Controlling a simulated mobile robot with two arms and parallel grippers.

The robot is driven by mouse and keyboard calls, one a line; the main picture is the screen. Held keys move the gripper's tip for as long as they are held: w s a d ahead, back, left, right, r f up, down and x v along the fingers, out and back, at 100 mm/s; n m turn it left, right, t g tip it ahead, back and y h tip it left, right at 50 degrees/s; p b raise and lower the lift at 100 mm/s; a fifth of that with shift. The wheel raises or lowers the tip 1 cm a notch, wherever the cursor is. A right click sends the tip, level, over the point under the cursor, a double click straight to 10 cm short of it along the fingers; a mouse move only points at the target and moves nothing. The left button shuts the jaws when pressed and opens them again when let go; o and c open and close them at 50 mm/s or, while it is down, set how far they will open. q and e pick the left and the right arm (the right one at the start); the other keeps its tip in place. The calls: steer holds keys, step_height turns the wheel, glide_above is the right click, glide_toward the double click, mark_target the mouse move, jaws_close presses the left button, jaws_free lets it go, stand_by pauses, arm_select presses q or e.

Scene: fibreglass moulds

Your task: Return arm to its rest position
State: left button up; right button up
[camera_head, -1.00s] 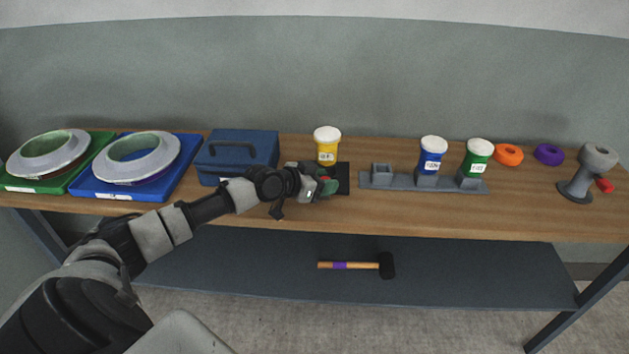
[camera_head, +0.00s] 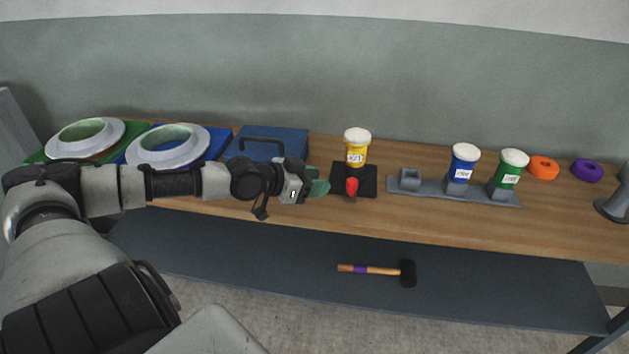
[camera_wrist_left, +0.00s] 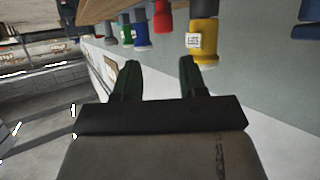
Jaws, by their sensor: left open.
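My left arm reaches in from the left in the head view. Its gripper (camera_head: 318,188) is in front of the table's front part, by the right end of the blue toolbox (camera_head: 272,142). In the left wrist view the two green fingers of the gripper (camera_wrist_left: 158,80) stand apart with nothing between them. The yellow jar (camera_head: 357,150) with a white lid stands on a black pad (camera_head: 368,172), right of the gripper and apart from it. A small red object (camera_head: 351,187) stands upright at the pad's front edge. My right gripper is not in view.
A grey rack (camera_head: 430,187) holds a blue jar (camera_head: 463,166) and a green jar (camera_head: 510,171); its left slot is empty. Orange (camera_head: 543,167) and purple (camera_head: 587,170) rings lie to the right. Ring moulds (camera_head: 168,148) stand at left. A mallet (camera_head: 380,270) lies on the lower shelf.

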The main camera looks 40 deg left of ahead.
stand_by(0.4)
arm_select(q)
steer(key=s+d+f+m+g, duration=0.2)
steer(key=s+d+f+g, duration=0.3)
steer(key=s+d+f, duration=0.8)
steer(key=s+d+f+n+g+y, duration=0.1)
steer(key=s+d+n+g+y, duration=0.15)
steer(key=s, duration=0.35)
steer(key=s+d+f+n+g+y, duration=0.2)
steer(key=s+d+y, duration=0.15)
steer(key=s, duration=0.25)
step_height(320, 180, down, 23)
steer(key=h, duration=0.1)
steer(key=s+a+f+g, duration=0.2)
steer(key=s+f, duration=1.5)
steer(key=f, duration=0.1)
steer(key=shift+a, duration=0.2)
